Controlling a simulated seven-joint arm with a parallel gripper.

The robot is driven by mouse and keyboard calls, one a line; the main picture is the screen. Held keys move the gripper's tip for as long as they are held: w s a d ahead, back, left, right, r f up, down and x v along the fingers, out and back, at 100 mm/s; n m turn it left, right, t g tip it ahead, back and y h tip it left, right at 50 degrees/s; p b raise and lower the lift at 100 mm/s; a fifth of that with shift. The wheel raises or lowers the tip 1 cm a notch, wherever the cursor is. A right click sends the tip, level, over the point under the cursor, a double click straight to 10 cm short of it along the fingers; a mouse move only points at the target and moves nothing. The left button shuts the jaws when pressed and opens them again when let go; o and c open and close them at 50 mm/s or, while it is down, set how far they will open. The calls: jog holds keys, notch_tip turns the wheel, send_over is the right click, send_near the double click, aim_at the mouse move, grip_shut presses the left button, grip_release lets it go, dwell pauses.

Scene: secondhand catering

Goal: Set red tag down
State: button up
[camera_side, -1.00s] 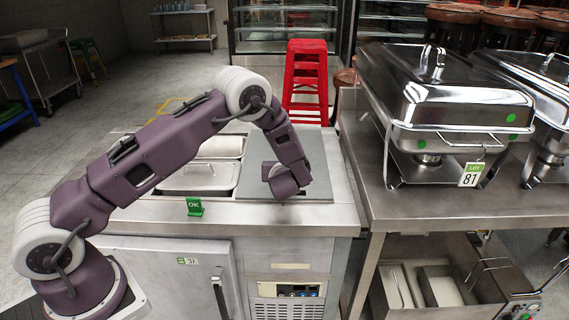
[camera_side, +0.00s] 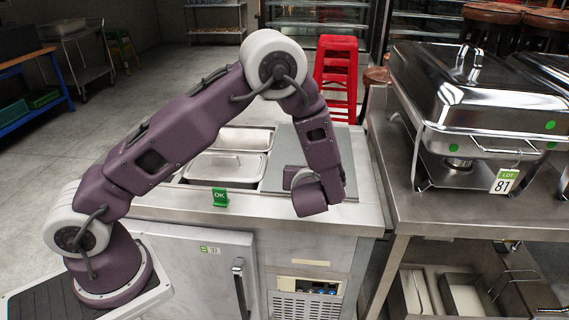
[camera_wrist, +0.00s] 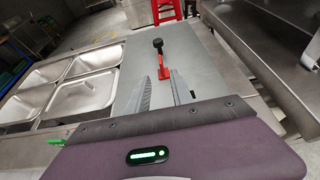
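A red tag (camera_wrist: 163,76) shows in the wrist view on the grey board (camera_wrist: 197,55), with a thin red piece running from it to a black knob (camera_wrist: 157,43). My gripper (camera_wrist: 161,76) has its two grey fingers apart, and the tag appears between their tips with a gap on each side. I cannot tell how high the fingertips are above the board. In the side view the end of my arm is over the board's front part; the fingers and the red tag are not visible there.
Steel pans (camera_wrist: 75,69) are sunk in the counter left of the board. A green OK sign (camera_side: 220,197) stands at the counter's front edge. A steel table (camera_side: 425,207) with a chafing dish (camera_side: 478,88) is on the right. A red stool (camera_side: 337,75) stands behind.

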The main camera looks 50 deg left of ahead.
jog(key=s+a+r+n+g, duration=0.3)
jog(key=s+r+n, duration=0.3)
jog(key=s+n, duration=0.15)
jog(key=s+a+r+n+g, duration=0.3)
jog(key=s+r+n, duration=0.3)
jog(key=s, duration=0.3)
jog(key=s+d+r+n+t+h, duration=0.1)
jog(key=s+d+r+n+h, duration=0.2)
jog(key=s+d+n, duration=0.3)
jog(key=s+d+r+n+t+h, duration=0.1)
jog(key=s+d+r+n+h, duration=0.2)
jog(key=s+d+n+h, duration=0.3)
jog(key=s+d+n, duration=0.1)
jog(key=s, duration=0.3)
jog(key=shift+d, duration=0.4)
jog(key=shift+n, duration=0.25)
